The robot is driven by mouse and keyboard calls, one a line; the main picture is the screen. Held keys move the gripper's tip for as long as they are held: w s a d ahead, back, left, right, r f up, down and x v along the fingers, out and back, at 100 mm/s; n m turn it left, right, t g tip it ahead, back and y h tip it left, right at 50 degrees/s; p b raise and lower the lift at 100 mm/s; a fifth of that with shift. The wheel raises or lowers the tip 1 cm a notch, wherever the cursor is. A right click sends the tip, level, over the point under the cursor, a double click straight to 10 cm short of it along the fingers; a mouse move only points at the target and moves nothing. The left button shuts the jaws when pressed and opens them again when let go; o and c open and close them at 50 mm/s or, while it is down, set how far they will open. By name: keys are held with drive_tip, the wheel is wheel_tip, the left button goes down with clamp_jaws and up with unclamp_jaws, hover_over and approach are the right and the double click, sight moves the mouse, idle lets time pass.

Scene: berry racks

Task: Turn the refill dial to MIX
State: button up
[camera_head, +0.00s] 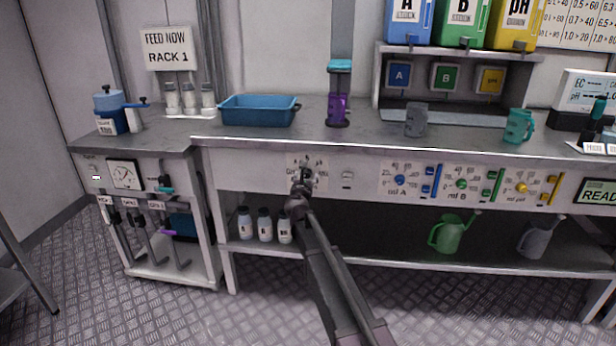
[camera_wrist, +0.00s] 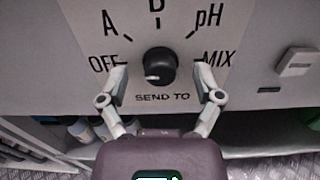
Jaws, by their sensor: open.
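A round black dial (camera_wrist: 161,66) sits on a white panel marked SEND TO, with OFF, A, B, pH and MIX printed around it. Its pale mark is at its lower left, on the OFF side and away from MIX. My gripper (camera_wrist: 161,76) is open, with one finger on each side of the dial. A gap shows between each finger and the knob; depth to the panel is hard to judge. In the head view, my gripper (camera_head: 304,186) is in front of the dial's panel (camera_head: 294,160) and partly hides it.
A small switch plate (camera_head: 347,180) is right of the dial, followed by blue (camera_head: 399,180), green (camera_head: 461,184) and yellow (camera_head: 521,188) knobs. White bottles (camera_head: 264,225) stand on the shelf below. A blue tray (camera_head: 259,110) and purple blender (camera_head: 338,105) stand on the counter above.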

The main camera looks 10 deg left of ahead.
drive_tip(key=shift+w, duration=0.4)
clamp_jaws()
drive_tip(key=shift+d, duration=0.35)
drive_tip(key=shift+a, duration=0.2)
